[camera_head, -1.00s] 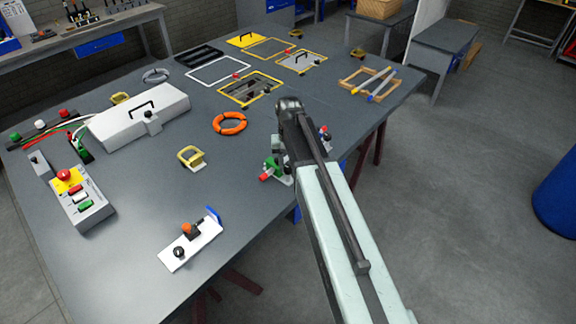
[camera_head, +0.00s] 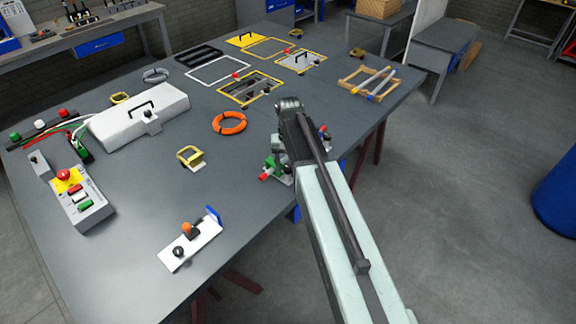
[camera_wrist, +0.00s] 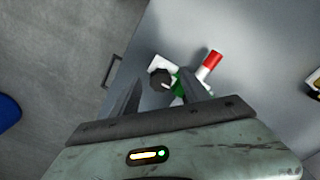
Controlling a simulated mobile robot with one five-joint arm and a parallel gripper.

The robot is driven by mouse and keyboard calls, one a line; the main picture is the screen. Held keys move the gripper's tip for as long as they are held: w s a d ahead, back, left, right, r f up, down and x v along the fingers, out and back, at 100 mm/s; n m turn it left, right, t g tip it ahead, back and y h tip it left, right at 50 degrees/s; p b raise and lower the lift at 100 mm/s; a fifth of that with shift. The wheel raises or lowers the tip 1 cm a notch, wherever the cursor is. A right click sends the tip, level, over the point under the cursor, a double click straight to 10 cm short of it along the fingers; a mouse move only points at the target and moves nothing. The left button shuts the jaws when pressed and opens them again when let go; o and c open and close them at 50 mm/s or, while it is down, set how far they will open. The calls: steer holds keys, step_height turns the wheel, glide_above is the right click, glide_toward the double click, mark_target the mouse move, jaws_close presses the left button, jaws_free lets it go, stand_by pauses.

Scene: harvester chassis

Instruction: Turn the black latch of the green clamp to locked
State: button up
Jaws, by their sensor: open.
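The green clamp (camera_wrist: 178,88) sits on a white base plate, with a red-tipped white handle (camera_wrist: 211,63) sticking out toward the upper right in the wrist view. Its black latch (camera_wrist: 160,79) is a dark round knob on the left side of the clamp. My gripper (camera_wrist: 159,86) is open, its two fingers spread on either side of the latch in the picture. I cannot tell whether either finger touches it. In the head view the clamp (camera_head: 271,161) stands at the table's right edge, partly hidden by my arm.
The clamp stands on a grey table (camera_head: 130,240), close to its edge. A yellow-handled block (camera_head: 191,158), an orange ring (camera_head: 230,123) and a white plate with knobs (camera_head: 190,243) lie to the left. Open floor (camera_head: 470,220) lies to the right.

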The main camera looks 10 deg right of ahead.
mark_target(288, 168)
step_height(288, 168, up, 8)
steer(key=p, duration=0.8)
steer(key=shift+f, duration=0.1)
steer(key=shift+f, duration=0.1)
steer(key=s+f+n+b, duration=0.2)
steer(key=s+f+b, duration=0.2)
steer(key=s, duration=1)
steer(key=shift+a+f+b, duration=0.15)
steer(key=shift+a+b, duration=0.1)
steer(key=shift+b, duration=0.15)
